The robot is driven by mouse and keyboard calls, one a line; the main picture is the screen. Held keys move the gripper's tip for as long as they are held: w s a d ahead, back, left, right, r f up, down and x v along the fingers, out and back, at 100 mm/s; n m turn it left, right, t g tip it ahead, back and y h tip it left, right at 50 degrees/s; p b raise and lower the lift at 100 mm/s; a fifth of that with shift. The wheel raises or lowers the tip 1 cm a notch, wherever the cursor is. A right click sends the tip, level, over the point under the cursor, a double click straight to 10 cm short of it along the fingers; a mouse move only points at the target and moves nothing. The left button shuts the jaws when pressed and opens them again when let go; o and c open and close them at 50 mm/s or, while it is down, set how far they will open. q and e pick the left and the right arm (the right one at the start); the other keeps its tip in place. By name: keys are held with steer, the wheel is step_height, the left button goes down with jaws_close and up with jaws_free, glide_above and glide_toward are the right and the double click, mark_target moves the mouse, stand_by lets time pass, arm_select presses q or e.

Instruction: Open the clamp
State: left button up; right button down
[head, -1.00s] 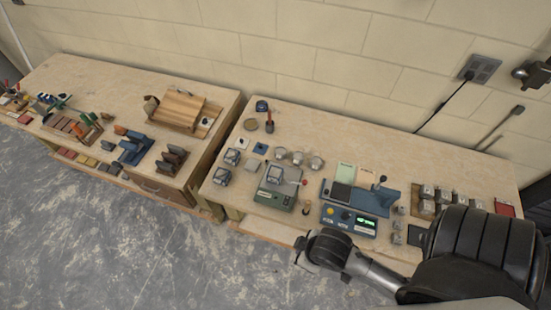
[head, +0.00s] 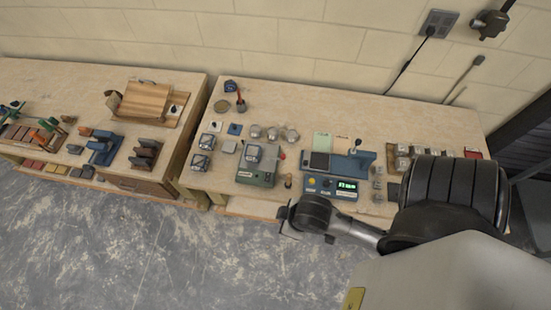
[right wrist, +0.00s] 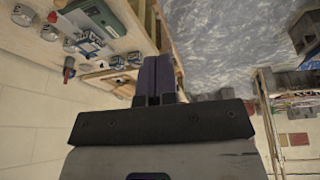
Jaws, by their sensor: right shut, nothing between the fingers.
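A blue fixture (head: 343,164) with an upright lever (head: 357,143) stands on the right bench, behind a blue box with a lit green display (head: 333,188). I cannot tell whether this fixture is the clamp, or how its lever is set. My right gripper (head: 285,222) is in front of the bench's front edge, apart from the fixture. In the right wrist view its dark fingers (right wrist: 157,62) are together and empty. My left gripper is out of view.
A green machine (head: 258,172), metal cubes (head: 201,162) and round metal pieces (head: 273,133) share the right bench (head: 310,105). The left bench (head: 60,85) holds a wooden block (head: 145,100) and a blue holder (head: 104,150). Open floor (head: 140,250) lies in front.

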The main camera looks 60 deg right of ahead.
steer(key=w+r+t+b, duration=0.2)
steer(key=w+r+t, duration=0.15)
steer(key=w, duration=0.85)
steer(key=w+d+f+g+h+b, duration=0.25)
steer(key=w+f, duration=0.45)
steer(key=w, duration=0.4)
steer(key=w+d+f+n+g+h, duration=0.2)
steer(key=d+f+n+h, duration=0.15)
steer(key=f, duration=0.45)
steer(key=s+d+f+n+g+h, duration=0.4)
steer(key=s+d+f+n, duration=0.3)
steer(key=n, duration=0.4)
steer(key=shift+d+f+h, duration=0.4)
steer(key=shift+d+h, duration=0.45)
steer(key=shift+h, duration=0.05)
steer(key=shift+s, duration=0.1)
